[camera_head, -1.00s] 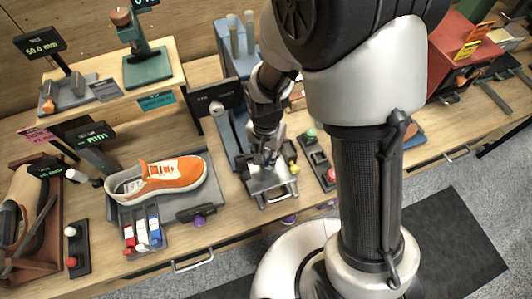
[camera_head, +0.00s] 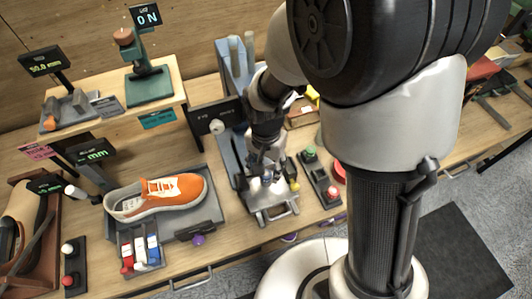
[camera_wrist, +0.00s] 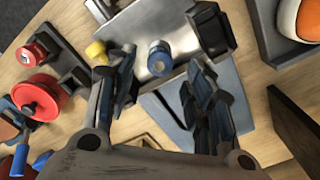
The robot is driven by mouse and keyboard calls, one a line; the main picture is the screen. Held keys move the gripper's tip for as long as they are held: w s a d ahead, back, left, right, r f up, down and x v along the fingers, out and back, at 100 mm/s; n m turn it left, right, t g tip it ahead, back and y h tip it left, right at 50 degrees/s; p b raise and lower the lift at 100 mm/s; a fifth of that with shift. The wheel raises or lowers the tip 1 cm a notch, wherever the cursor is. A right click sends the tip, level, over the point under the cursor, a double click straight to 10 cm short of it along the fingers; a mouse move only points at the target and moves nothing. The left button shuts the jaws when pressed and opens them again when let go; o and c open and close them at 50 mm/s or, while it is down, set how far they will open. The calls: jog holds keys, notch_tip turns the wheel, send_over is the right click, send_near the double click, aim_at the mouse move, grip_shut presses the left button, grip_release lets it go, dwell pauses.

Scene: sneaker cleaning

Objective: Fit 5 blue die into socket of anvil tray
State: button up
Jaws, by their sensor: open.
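A small metal die with a blue band (camera_wrist: 159,58) stands on the bare metal anvil tray (camera_wrist: 137,22) in the wrist view. I cannot tell whether it is seated in a socket, and no number on it is legible. The anvil tray also shows in the head view (camera_head: 271,210), in front of the blue-grey press. My gripper (camera_head: 262,168) is over the rear of the tray. In the wrist view, its two fingers are spread on either side of the die, apart from it, with nothing clamped between them.
A yellow knob (camera_wrist: 97,52) is beside the tray. A stand with red and green knobs (camera_head: 321,178) is close on the right. An orange sneaker (camera_head: 158,194) lies on a grey tray at left, with a rack of coloured bottles (camera_head: 140,250) in front.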

notch_tip(320, 180, up, 8)
jog(key=shift+r, duration=0.15)
dwell(0.6)
